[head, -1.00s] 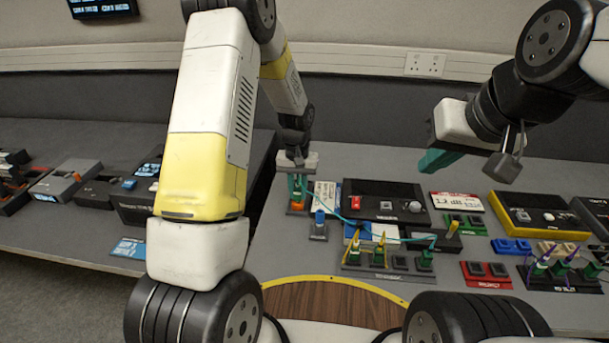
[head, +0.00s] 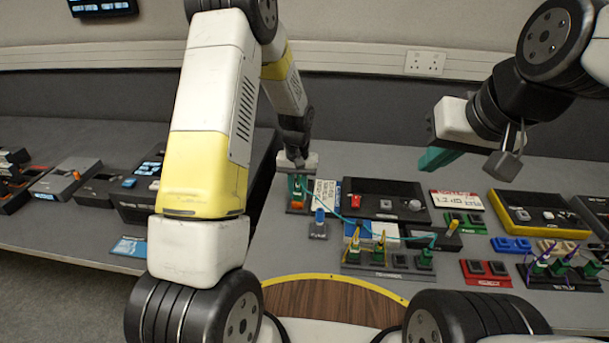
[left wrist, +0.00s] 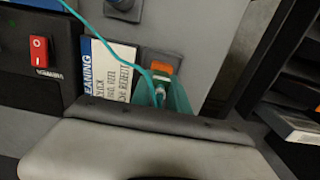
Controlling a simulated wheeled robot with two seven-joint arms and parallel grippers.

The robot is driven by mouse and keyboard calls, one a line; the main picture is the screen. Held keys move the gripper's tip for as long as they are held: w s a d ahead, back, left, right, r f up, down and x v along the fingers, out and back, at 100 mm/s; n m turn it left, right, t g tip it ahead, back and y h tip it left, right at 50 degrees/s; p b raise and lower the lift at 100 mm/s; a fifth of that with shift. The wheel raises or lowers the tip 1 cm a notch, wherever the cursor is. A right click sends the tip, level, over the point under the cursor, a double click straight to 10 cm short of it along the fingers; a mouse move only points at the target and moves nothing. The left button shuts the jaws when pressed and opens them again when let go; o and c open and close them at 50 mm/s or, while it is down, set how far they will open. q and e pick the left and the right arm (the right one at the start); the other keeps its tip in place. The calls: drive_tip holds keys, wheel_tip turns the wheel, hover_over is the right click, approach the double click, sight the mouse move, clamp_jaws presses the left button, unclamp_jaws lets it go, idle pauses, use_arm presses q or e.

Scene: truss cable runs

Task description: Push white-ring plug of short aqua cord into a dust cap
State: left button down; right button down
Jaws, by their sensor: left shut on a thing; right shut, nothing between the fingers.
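My left gripper (head: 298,190) points down at the left end of the table and is shut on the white-ring plug (left wrist: 160,92) of the aqua cord (left wrist: 102,38). A pale ring shows between the teal fingers in the left wrist view. Just past the plug's tip is the orange dust cap (left wrist: 161,68) on a dark base; whether the plug is inside it, I cannot tell. The aqua cord (head: 345,219) runs right to a green plug (head: 425,257) at the front block. My right gripper (head: 440,158) is shut and empty, raised above the back of the table.
A blue-topped holder (head: 319,226) stands just right of the orange cap. A black box with a red switch (head: 356,201) and a printed card (left wrist: 110,68) lie beside it. A block with several green plugs (head: 378,262) stands in front. Red, blue and yellow units fill the right side.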

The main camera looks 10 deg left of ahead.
idle(0.6)
use_arm(q)
drive_tip(key=c, duration=1.2)
unclamp_jaws()
drive_tip(key=shift+r, duration=0.1)
drive_tip(key=shift+r, duration=2.4)
drive_tip(key=shift+r, duration=1.95)
